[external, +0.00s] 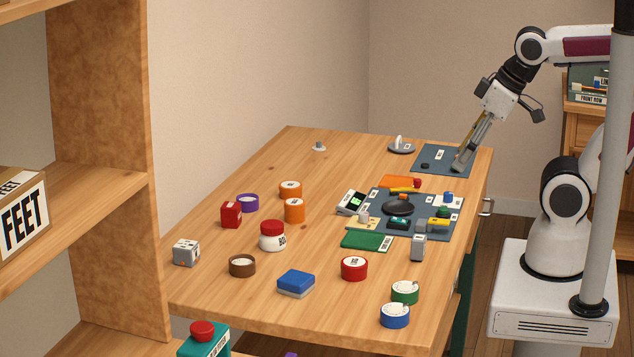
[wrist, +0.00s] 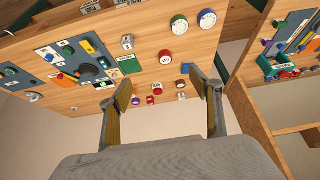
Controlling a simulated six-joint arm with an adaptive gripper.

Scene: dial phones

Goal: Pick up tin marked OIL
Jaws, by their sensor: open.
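Several round tins stand on the wooden table, and I cannot read OIL on any of them. A red tin (external: 354,268), a green tin (external: 405,292) and a blue tin (external: 395,315) are near the front right. A brown tin (external: 242,265) is at the front left, with a purple tin (external: 247,203) and orange tins (external: 294,210) behind it. The wrist view shows the red tin (wrist: 165,57), green tin (wrist: 179,22) and blue tin (wrist: 207,18) with pale labels too small to read. My gripper (external: 462,167) is open and empty at the table's far right, away from these tins.
A dark mat (external: 432,157) lies by my gripper. A cluttered dark mat (external: 430,232) holds several small items. A red-lidded jar (external: 272,238), blue box (external: 296,282) and grey cube (external: 186,252) stand nearer. Wooden shelves (external: 112,190) rise at left.

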